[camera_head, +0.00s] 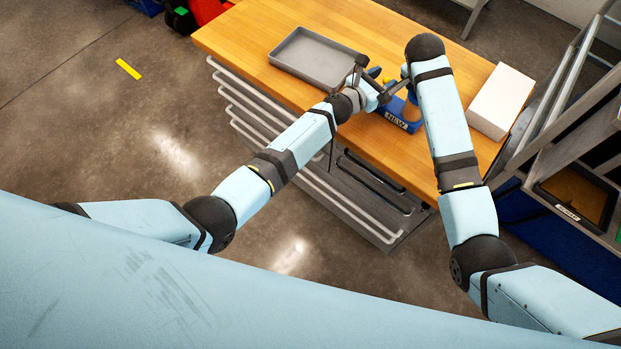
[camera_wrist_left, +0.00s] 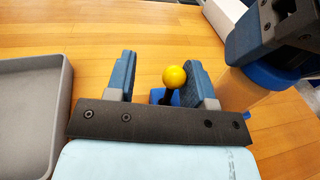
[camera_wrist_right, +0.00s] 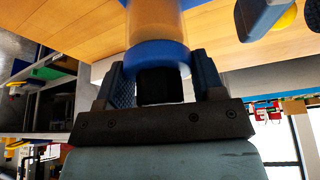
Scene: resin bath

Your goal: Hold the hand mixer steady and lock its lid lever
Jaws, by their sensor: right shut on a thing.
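The hand mixer has an amber body (camera_head: 411,112) with a blue collar; it also shows in the left wrist view (camera_wrist_left: 241,92) and the right wrist view (camera_wrist_right: 155,22). My right gripper (camera_wrist_right: 158,78) is shut on the mixer's black end, beyond the blue collar. The lid lever has a yellow knob (camera_wrist_left: 174,77) on a dark stem. My left gripper (camera_wrist_left: 159,76) is open, with the knob between its fingers, closer to the right finger. In the head view my left gripper (camera_head: 374,83) and forearms hide much of the mixer. I cannot tell whether the left fingers touch the lever.
A blue holder labelled NEW (camera_head: 396,123) is at the mixer on the wooden table (camera_head: 330,22). A grey tray (camera_head: 307,59) lies to the left, and a white box (camera_head: 501,101) stands to the right. A metal rack (camera_head: 573,120) is at the far right.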

